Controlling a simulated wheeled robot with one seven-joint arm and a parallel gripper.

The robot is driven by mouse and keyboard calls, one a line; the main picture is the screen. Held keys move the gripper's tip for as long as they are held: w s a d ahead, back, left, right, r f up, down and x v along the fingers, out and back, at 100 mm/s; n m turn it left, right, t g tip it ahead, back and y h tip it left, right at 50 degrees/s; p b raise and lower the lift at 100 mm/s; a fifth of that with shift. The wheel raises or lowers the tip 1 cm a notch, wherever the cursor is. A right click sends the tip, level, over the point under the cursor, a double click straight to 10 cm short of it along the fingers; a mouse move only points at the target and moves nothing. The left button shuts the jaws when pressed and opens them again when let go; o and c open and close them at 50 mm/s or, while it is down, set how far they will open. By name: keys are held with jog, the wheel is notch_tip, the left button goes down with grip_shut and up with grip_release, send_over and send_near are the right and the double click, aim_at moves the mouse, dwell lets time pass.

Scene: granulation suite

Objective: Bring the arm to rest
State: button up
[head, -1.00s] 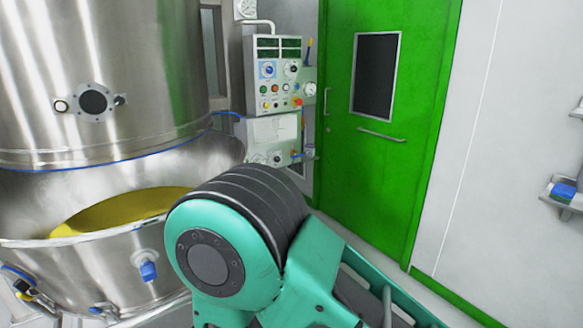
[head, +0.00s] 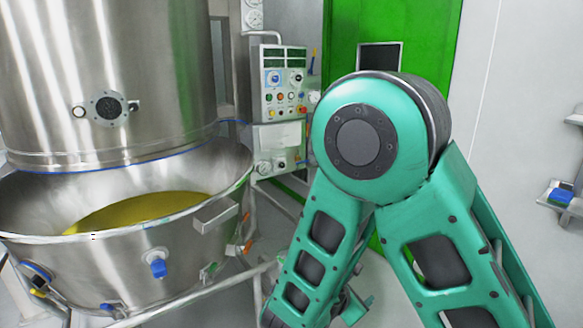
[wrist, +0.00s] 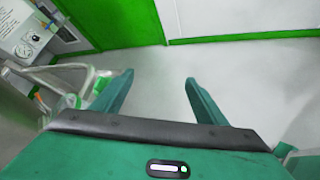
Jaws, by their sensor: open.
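My gripper (wrist: 158,92) shows in the wrist view with its two teal fingers spread apart. It is open, and nothing is between the fingers. Beyond them is bare pale floor. In the head view my teal arm is folded at a raised elbow in the right half of the picture, with links running down from it on both sides. My gripper is not clearly seen in the head view.
A large steel granulator vessel (head: 120,260) with yellow material (head: 140,210) stands at the left. A control panel (head: 283,88) is behind it. A green door (head: 425,35) is behind my arm. A wall shelf (head: 560,205) is at the right. Pale floor (wrist: 255,75) is clear.

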jog(key=s+d+r+m+g, duration=0.3)
jog(key=s+d+m+g, duration=0.15)
jog(key=d+m, duration=0.45)
jog(key=s+d+r+m+g, duration=0.3)
jog(key=s+d+m, duration=0.25)
jog(key=d, duration=0.65)
jog(key=s+d+r+m+g+y, duration=0.1)
jog(key=s+r+m+y, duration=0.2)
jog(key=s+m, duration=0.4)
jog(key=s+d+r+m+g+y, duration=0.1)
jog(key=s+d+r+m+y, duration=0.1)
jog(key=s+m, duration=0.6)
jog(key=s+r+y, duration=0.1)
jog(key=s+r, duration=0.1)
jog(key=s, duration=0.3)
jog(key=shift+s+y, duration=0.4)
jog(key=shift+w+d, duration=0.1)
jog(key=shift+w, duration=0.05)
jog(key=shift+w+f, duration=0.25)
jog(key=shift+w, duration=0.2)
